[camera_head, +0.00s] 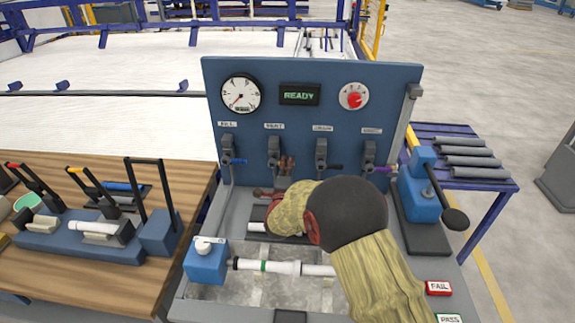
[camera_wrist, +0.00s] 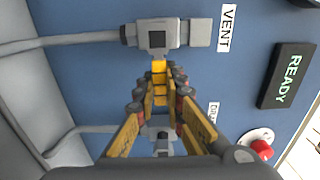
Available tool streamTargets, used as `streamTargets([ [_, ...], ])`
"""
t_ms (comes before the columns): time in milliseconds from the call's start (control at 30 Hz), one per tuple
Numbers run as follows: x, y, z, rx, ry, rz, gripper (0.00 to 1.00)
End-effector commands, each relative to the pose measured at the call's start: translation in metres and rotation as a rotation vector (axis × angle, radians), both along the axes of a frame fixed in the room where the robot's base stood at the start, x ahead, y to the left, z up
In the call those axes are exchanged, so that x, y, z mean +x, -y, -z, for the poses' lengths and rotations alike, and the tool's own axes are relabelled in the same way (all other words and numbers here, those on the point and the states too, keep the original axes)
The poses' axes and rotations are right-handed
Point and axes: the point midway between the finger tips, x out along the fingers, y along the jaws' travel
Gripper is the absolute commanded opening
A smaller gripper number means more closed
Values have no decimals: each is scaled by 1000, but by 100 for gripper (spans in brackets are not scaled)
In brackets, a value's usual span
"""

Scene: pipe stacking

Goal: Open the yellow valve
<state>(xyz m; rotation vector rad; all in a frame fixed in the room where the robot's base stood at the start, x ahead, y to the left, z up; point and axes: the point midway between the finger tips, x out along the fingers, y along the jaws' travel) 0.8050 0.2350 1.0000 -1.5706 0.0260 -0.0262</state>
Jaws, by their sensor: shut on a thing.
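The valve labelled VENT (camera_wrist: 157,38) shows in the wrist view as a grey body on the blue panel. A yellow handle (camera_wrist: 160,68) reaches out from it, across the line of its grey pipe. My gripper (camera_wrist: 161,82) is shut on this handle, with its yellow finger links on both sides. In the head view the VENT valve (camera_head: 273,150) is second from left on the panel. My gripper (camera_head: 285,165) is just below and right of it, and the yellow handle cannot be made out there behind the fingers.
The panel (camera_head: 335,80) has a gauge (camera_head: 241,94), a READY display (camera_head: 299,95) and a red knob (camera_head: 354,97). Neighbouring valves have blue (camera_head: 234,161), black (camera_head: 333,167) and purple (camera_head: 382,169) handles. A white pipe (camera_head: 285,267) lies below my arm; a blue clamp (camera_head: 425,190) stands right.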

Motion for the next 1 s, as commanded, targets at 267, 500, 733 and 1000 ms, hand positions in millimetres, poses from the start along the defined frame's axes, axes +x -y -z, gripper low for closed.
streamTargets([
  [267,0,0,1,0,-1,0,0],
  [500,0,0,1,-1,-1,0,0],
  [733,0,0,1,-5,-2,0,0],
  [1000,0,0,-3,-89,-4,0,0],
])
